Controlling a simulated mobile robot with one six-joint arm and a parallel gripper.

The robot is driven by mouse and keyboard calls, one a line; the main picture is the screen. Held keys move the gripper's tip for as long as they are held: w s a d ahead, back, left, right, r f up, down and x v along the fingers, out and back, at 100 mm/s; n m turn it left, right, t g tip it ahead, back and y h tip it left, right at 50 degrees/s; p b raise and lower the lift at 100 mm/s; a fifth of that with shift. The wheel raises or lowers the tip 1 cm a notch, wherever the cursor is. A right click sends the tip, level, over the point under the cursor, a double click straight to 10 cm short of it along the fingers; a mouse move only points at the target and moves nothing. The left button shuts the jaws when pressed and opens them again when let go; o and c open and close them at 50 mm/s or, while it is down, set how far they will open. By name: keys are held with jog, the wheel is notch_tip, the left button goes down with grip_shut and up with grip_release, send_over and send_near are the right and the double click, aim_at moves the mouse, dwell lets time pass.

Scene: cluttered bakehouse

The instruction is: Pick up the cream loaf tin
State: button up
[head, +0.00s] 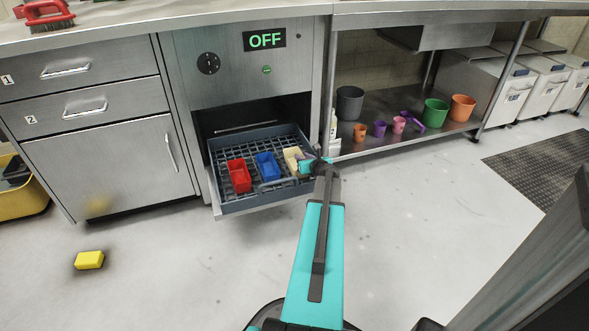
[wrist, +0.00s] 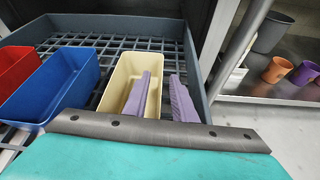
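The cream loaf tin (head: 292,158) stands at the right end of the pulled-out rack; it also shows in the wrist view (wrist: 124,72). My gripper (wrist: 161,80) is at the tin, with one purple finger over the tin's inside and the other outside its right wall. A gap shows between the fingers, with the tin's right wall between them. In the head view my gripper (head: 308,164) partly covers the tin's right side. Whether a finger touches the wall, I cannot tell.
A blue tin (head: 267,167) and a red tin (head: 238,176) stand left of the cream one in the grey-blue rack (head: 262,200), below an OFF sign (head: 265,40). A shelf (head: 385,132) with several cups and buckets is to the right. A yellow sponge-like block (head: 89,260) lies on the floor.

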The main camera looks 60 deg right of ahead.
jog(key=shift+w+d+f, duration=0.25)
jog(key=shift+w+d, duration=0.05)
jog(key=shift+w, duration=0.2)
grip_shut()
